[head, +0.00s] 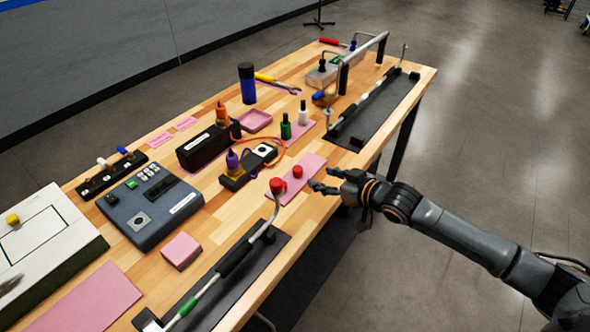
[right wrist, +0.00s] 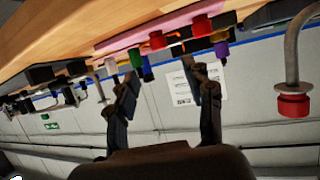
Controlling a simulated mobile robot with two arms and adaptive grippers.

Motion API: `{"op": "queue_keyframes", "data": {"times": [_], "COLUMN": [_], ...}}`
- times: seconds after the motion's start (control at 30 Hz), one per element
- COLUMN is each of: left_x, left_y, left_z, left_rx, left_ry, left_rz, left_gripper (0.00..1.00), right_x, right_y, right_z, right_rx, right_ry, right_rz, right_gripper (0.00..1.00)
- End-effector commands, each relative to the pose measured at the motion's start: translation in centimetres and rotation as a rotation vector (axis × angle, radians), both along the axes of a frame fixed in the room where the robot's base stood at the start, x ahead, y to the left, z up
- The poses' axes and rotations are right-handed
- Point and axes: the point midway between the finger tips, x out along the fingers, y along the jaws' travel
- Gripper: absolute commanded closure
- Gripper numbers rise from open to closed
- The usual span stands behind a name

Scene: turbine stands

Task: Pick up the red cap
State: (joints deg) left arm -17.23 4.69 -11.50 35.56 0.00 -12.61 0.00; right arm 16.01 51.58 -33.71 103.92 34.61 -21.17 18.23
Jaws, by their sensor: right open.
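One red cap (head: 297,171) stands on a pink mat (head: 312,163) near the table's right edge. Another red cap (head: 277,185) shows at the top of a bent metal rod (head: 262,227). In the right wrist view, two red caps, one left (right wrist: 157,40) and one right (right wrist: 201,25), show on the mat, and a third (right wrist: 294,103) is on the rod end. My right gripper (head: 318,180) is open and empty, just right of the mat and apart from the caps. Its two fingers (right wrist: 163,82) show spread in the right wrist view. My left gripper is not in view.
Green (head: 285,127) and white (head: 303,114) bottles stand behind. Black rod stands (head: 375,108) line the right edge.

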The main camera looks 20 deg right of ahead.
Motion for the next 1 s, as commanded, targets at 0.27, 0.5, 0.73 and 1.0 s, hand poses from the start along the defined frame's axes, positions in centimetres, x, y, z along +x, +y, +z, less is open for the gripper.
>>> {"op": "queue_keyframes", "data": {"times": [0.27, 0.5, 0.73, 1.0], "left_x": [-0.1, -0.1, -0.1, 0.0], "left_y": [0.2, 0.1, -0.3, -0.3], "left_z": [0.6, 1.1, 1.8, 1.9], "left_rx": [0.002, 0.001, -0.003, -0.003], "left_ry": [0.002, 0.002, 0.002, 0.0], "left_rz": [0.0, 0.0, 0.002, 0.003], "left_gripper": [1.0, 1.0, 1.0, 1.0], "right_x": [3.6, 4.7, 7.2, 8.2], "right_y": [1.7, 2.3, 3.4, 3.8], "right_z": [-1.5, -2.0, -3.2, -3.9], "right_rx": [0.0, -0.002, -0.001, -0.002], "right_ry": [0.0, 0.0, -0.001, -0.001], "right_rz": [-0.001, -0.001, -0.001, -0.001], "right_gripper": [0.48, 0.48, 0.48, 0.48]}}
